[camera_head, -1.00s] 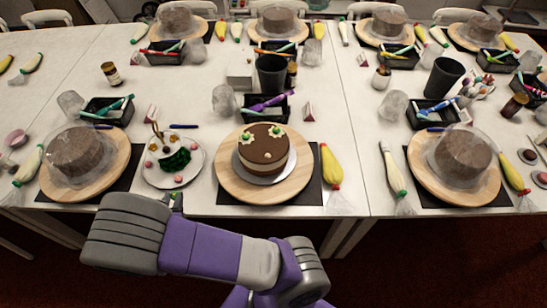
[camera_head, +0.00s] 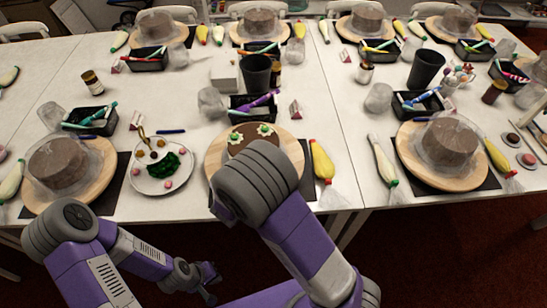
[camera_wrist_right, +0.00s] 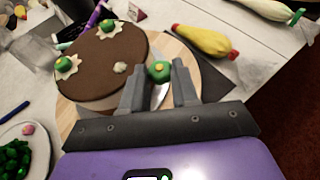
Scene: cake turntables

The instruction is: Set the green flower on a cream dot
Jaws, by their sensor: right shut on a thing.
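The chocolate cake (camera_head: 238,143) stands on a wooden turntable (camera_head: 213,158), partly covered by my right arm. In the right wrist view its brown top (camera_wrist_right: 95,70) carries two green flowers on cream dots, one at the left (camera_wrist_right: 66,66) and one at the back (camera_wrist_right: 109,30). A bare cream dot (camera_wrist_right: 120,68) lies near the held flower. My right gripper (camera_wrist_right: 160,80) is shut on a green flower (camera_wrist_right: 159,71), by the cake's right edge and apart from the bare dot in the picture. My left gripper (camera_head: 209,283) hangs low in front of the table; its jaw opening is unclear.
A plate (camera_head: 140,182) with green and pink decorations is left of the cake. A yellow piping bag (camera_head: 321,162) lies to its right. Behind are a black tray (camera_head: 236,112) of tools and a dark cup (camera_head: 256,73).

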